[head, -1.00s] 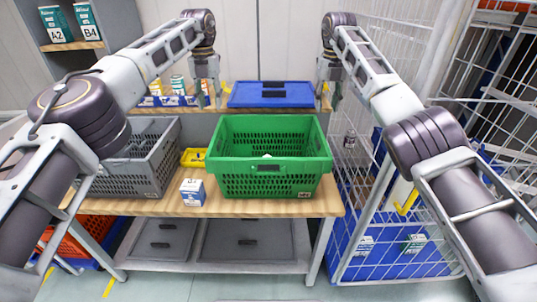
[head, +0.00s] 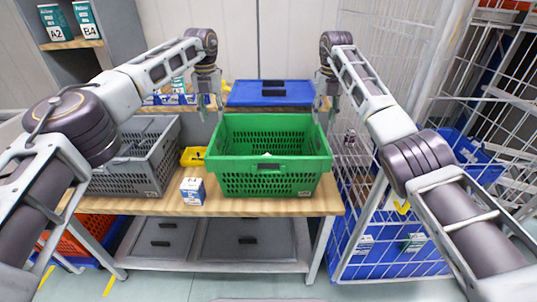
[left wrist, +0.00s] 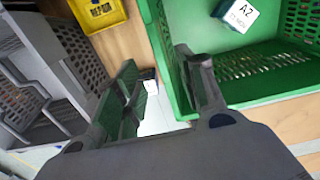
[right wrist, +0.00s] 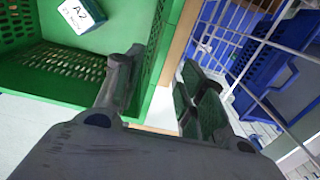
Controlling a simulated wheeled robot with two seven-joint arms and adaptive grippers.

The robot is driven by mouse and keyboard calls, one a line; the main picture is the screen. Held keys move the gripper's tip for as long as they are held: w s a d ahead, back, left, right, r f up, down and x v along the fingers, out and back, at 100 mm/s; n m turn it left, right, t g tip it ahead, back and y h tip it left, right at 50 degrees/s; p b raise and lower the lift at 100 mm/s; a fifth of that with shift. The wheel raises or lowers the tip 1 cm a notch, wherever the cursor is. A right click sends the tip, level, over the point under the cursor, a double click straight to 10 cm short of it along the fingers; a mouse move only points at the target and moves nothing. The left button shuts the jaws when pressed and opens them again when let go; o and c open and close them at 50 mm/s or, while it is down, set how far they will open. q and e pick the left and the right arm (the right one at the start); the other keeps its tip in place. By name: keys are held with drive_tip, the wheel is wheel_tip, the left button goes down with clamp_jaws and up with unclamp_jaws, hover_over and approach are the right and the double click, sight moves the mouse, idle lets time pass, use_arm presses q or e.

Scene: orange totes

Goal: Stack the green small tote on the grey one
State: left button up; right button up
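The green tote (head: 268,180) stands upright on the wooden table, right of the grey tote (head: 128,175). A box labelled A2 (left wrist: 237,14) lies inside the green tote; it also shows in the right wrist view (right wrist: 82,12). My left gripper (head: 209,108) is open at the green tote's left wall, with the wall's line running between its fingers in the left wrist view (left wrist: 165,85). My right gripper (head: 325,106) is open at the right wall, with that wall between its fingers in the right wrist view (right wrist: 158,88). I cannot tell whether the fingers touch the walls.
A small yellow bin (head: 194,156) sits between the totes. A white and blue box (head: 193,191) stands near the table's front edge (head: 240,206). A blue lidded tote (head: 270,92) is behind. A wire cage (head: 385,215) with blue totes stands close on the right.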

sight(216, 132)
use_arm(q)
drive_tip(key=shift+f, duration=4.35)
use_arm(e)
drive_tip(key=shift+f, duration=4.4)
use_arm(q)
clamp_jaws()
use_arm(e)
clamp_jaws()
drive_tip(key=shift+r, duration=0.1)
